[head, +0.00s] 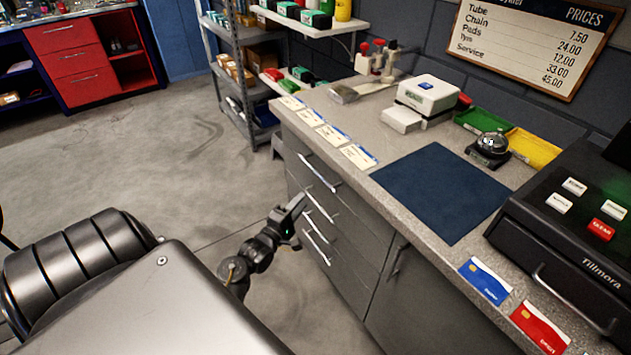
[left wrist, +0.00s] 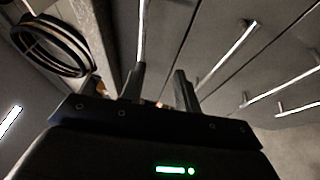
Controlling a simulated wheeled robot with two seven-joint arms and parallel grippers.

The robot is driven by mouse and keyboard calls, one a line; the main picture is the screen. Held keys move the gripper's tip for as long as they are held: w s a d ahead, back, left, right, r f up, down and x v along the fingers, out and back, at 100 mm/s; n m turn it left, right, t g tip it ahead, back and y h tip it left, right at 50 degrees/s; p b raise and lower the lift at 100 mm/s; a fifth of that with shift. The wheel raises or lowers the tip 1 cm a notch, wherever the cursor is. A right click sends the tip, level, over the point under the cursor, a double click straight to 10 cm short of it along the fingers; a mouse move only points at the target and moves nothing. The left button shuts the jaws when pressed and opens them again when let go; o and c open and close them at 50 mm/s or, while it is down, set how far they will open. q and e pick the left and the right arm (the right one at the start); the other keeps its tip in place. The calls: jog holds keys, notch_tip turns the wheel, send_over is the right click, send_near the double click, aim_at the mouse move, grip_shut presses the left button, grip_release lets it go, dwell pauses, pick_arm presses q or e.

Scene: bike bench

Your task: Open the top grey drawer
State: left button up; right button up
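The top grey drawer (head: 345,196) is the uppermost front under the counter, and it looks shut. Its bar handle (head: 318,173) runs along the front and also shows in the left wrist view (left wrist: 142,35). My left gripper (head: 299,205) is in front of the drawer stack, just below and left of the top handle in the head view. In the left wrist view its two fingers (left wrist: 158,85) are apart with nothing held between them. The top handle lies just past the left finger's tip; I cannot tell whether they touch. My right gripper is not in view.
Lower drawer handles (head: 316,249) stick out below. The counter (head: 378,112) overhangs, carrying a blue mat (head: 440,192), cards, a bell (head: 490,146) and a till (head: 570,225). A cupboard door (head: 425,310) stands right of the drawers. The floor (head: 165,165) left of them is clear.

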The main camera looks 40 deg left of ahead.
aim_at(316, 171)
pick_arm(q)
jog(key=shift+n+t, duration=0.4)
jog(key=w+r, duration=0.1)
jog(key=w, duration=0.2)
jog(key=w+a+r, duration=0.1)
jog(key=w+r, duration=0.1)
jog(key=w, duration=0.2)
jog(key=w+a+r, duration=0.1)
jog(key=w, duration=0.2)
jog(key=shift+w+r+p, duration=0.2)
jog(key=shift+p, duration=0.1)
grip_shut()
